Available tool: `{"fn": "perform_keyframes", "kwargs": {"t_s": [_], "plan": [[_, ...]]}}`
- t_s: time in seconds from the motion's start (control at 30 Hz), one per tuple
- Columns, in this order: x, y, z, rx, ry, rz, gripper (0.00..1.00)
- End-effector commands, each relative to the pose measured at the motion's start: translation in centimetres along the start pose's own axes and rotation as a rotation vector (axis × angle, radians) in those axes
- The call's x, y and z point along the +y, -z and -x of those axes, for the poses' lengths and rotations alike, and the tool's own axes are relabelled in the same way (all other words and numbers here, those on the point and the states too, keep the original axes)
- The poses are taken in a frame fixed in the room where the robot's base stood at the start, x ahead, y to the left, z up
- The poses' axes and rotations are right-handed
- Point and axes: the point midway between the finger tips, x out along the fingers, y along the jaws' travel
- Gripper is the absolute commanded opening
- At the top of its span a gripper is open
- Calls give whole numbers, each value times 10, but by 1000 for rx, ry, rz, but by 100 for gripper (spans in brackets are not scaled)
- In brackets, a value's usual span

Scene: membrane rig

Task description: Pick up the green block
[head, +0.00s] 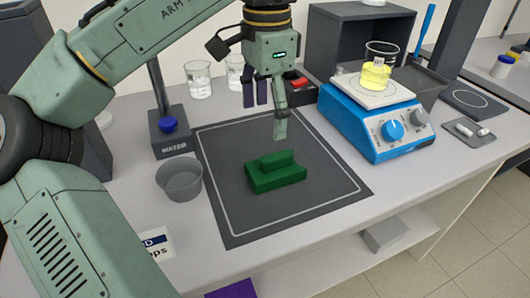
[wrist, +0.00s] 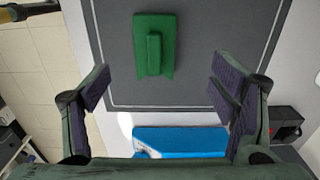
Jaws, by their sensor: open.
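The green block (head: 276,174) lies on the dark mat (head: 235,225) with a pale outline, a flat base with a narrower raised bar on top. In the wrist view the green block (wrist: 154,45) is at the top, left of centre, beyond the fingertips. My gripper (head: 265,118) is above the back part of the mat, behind and higher than the block, and apart from it. In the wrist view my gripper (wrist: 160,85) has its two fingers spread wide with nothing between them.
A blue hotplate (head: 370,120) with a beaker of yellow liquid (head: 377,68) stands to the right of the mat. A grey cup (head: 180,180) and a stand marked WATER (head: 170,140) are at the left. Two glass beakers (head: 199,80) stand behind. The mat around the block is clear.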

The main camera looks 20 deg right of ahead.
Motion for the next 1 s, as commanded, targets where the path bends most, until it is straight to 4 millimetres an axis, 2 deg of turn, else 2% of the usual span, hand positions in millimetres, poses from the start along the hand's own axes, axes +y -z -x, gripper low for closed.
{"fn": "perform_keyframes", "kwargs": {"t_s": [0.2,0.47,0.73,0.87,1.0], "plan": [[1,0,-34,1,-4,-4,78],[1,1,-57,1,-2,-2,78],[6,4,-93,0,-1,1,78],[6,4,-104,1,0,0,78],[6,4,-106,2,0,0,78]]}}
